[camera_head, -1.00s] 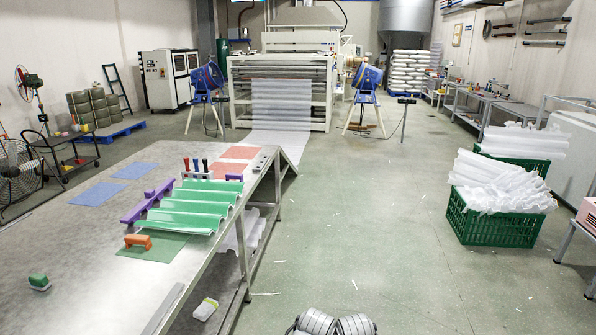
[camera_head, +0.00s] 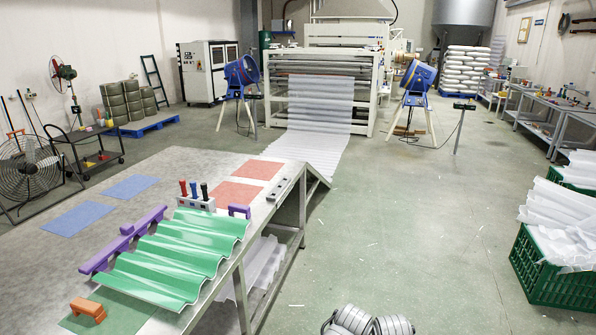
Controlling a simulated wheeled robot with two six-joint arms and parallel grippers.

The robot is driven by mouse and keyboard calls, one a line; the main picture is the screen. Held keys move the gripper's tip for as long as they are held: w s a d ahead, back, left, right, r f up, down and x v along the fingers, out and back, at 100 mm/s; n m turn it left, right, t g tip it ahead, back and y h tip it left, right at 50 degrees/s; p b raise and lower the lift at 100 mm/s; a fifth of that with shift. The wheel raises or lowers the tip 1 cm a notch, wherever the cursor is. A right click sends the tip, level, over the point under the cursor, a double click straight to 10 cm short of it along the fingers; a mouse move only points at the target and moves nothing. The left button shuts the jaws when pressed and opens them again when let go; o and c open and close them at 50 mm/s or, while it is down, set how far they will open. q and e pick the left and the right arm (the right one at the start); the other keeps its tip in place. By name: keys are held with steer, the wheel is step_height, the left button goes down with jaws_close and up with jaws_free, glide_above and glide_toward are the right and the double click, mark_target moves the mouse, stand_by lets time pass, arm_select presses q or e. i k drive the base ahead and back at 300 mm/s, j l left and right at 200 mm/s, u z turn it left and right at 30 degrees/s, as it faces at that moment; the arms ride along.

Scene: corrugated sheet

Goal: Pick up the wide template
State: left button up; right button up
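A long purple piece (camera_head: 108,254) with a raised handle lies along the left edge of the green corrugated sheet (camera_head: 178,252) on the metal table. It looks like the wide template. A much smaller purple piece (camera_head: 239,210) sits at the sheet's right far corner. An orange-brown handled block (camera_head: 88,309) rests on a flat green patch (camera_head: 112,312) at the near end. Neither of my grippers can be made out. Only rounded grey parts, apparently of my own arms, show at the bottom edge.
A holder with red, blue and black handled tools (camera_head: 195,197) stands behind the sheet. Blue mats (camera_head: 132,186) and red mats (camera_head: 234,194) lie flat on the table. Green crates (camera_head: 560,275) of white sheets stand at right. The floor right of the table is clear.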

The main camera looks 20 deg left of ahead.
mark_target(128, 231)
steer(key=i+l+u, duration=0.2)
steer(key=i, duration=0.85)
steer(key=i+u, duration=0.3)
steer(key=u, duration=0.15)
steer(key=i+u, duration=0.25)
steer(key=u, duration=0.2)
steer(key=i+u, duration=0.15)
steer(key=u, duration=0.3)
steer(key=i+u, duration=0.1)
steer(key=u, duration=0.35)
steer(key=i+l+u, duration=0.1)
steer(key=u, duration=0.4)
steer(key=i+l+u, duration=0.1)
steer(key=u, duration=0.35)
steer(key=i+l+u, duration=0.1)
steer(key=u, duration=0.15)
steer(key=i+l+u, duration=0.15)
steer(key=u, duration=0.15)
